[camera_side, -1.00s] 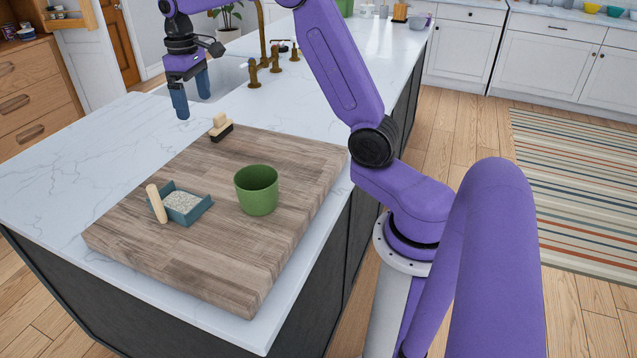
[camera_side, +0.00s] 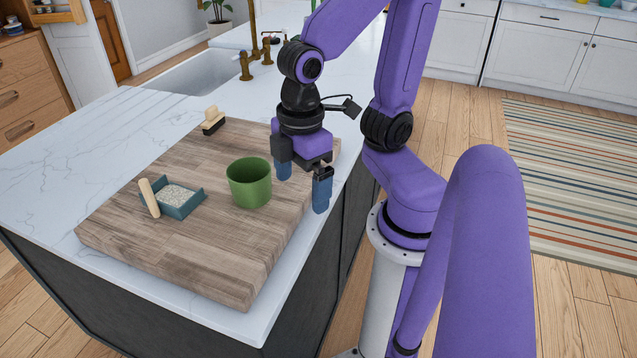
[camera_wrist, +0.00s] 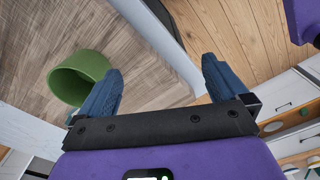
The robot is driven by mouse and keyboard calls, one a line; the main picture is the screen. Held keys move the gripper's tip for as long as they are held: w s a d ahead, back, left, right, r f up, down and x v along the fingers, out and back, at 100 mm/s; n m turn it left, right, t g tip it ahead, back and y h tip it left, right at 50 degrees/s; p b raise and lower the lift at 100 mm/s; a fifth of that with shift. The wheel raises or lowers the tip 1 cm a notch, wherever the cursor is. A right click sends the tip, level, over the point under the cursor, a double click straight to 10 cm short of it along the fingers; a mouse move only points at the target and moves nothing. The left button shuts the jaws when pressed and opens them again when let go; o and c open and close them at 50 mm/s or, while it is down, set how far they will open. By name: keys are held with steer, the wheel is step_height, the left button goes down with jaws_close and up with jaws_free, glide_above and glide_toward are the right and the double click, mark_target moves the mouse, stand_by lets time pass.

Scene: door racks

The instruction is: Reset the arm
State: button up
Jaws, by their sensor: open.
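My gripper (camera_side: 302,185) is open and empty, fingers pointing down, over the right edge of the wooden board. Its two blue fingers stand wide apart. In the wrist view my gripper (camera_wrist: 160,80) also shows spread fingers with nothing between them. The green cup (camera_side: 249,183) stands upright on the board to the left of my gripper, apart from it in the side view. The green cup (camera_wrist: 78,78) also shows left of the fingers in the wrist view.
The wooden board (camera_side: 190,255) lies on the white counter (camera_side: 60,165). A teal tray (camera_side: 180,201) of pale grains with a wooden-handled tool (camera_side: 149,198) stands at its left front. A small brush (camera_side: 213,121) is at its back. A sink (camera_side: 190,80) and brass taps (camera_side: 247,65) lie beyond.

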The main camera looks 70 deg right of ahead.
steer(key=s, duration=0.1)
steer(key=s+d+f, duration=0.1)
steer(key=shift+s+n, duration=0.35)
steer(key=shift+n, duration=0.05)
